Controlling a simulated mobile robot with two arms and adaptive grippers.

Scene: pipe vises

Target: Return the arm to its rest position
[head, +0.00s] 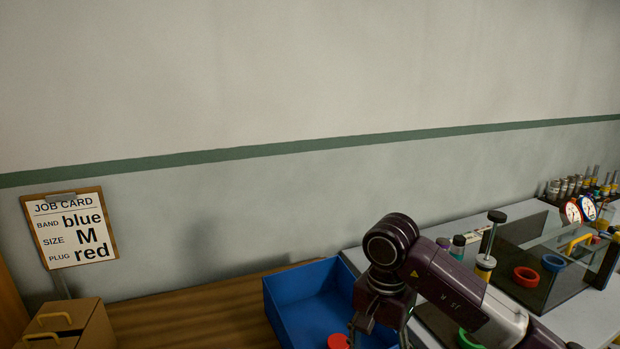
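My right arm comes in from the lower right, and its dark purple wrist bends down over the blue bin. My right gripper (379,330) points down at the bin's right side. Its fingertips are cut off by the bottom edge, so I cannot tell whether it is open or shut. The blue bin (291,303) stands on the wooden bench, and a red round part (338,341) shows inside it, partly cut off. My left gripper is not in view.
A job card (70,230) reads blue, M, red. A cardboard box (72,325) stands at lower left. Right of my arm are a clear-walled case (560,262) with red and blue rings, a plunger-like post (490,245), gauges (580,210) and a green ring (469,339). The wall above is clear.

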